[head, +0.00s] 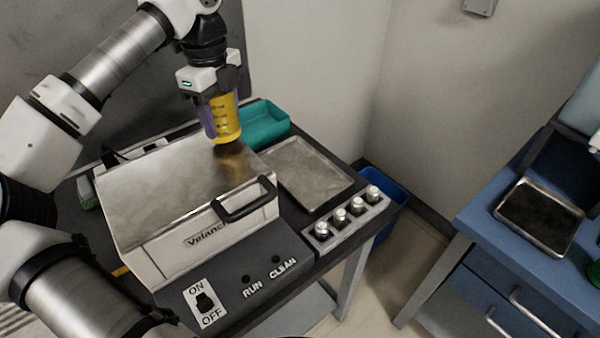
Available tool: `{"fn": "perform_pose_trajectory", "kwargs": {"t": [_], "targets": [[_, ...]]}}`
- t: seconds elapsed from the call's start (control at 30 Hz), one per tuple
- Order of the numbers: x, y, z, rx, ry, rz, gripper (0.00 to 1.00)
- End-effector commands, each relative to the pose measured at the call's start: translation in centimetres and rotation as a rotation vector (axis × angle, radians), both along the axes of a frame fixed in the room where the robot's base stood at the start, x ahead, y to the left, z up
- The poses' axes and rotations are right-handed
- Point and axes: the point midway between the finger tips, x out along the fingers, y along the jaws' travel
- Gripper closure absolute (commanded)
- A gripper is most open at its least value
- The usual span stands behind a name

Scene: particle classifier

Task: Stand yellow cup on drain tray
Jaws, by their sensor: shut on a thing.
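The yellow cup (226,127), with dark marks on its side, hangs about upright in my gripper (221,108). My gripper points down and is shut on the cup, with a purple part along the cup's left side. The cup appears above the back right part of the machine's metal lid; the gap below it is hard to judge. A shallow metal tray (329,191) lies empty on the dark table, right of the lid. Another metal tray (540,248) with a dark inside lies on the blue bench at right. I cannot tell which is the drain tray.
The machine (165,272) has a lid handle (246,203) and front switches. A teal bin (265,124) stands behind the cup. A rack (322,244) of several silver-topped vials stands before the nearer tray. A blue bin (393,205) is beyond the table's right edge.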

Motion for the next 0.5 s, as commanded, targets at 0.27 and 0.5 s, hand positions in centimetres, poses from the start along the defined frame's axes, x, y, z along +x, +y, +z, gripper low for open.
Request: {"fn": "perform_pose_trajectory", "kwargs": {"t": [0.27, 0.5], "targets": [[9.3, -7.2, -0.1, 0.011, -0.006, -0.046, 0.73], [13.1, -11.3, 0.2, 0.026, -0.021, -0.062, 0.73]]}}
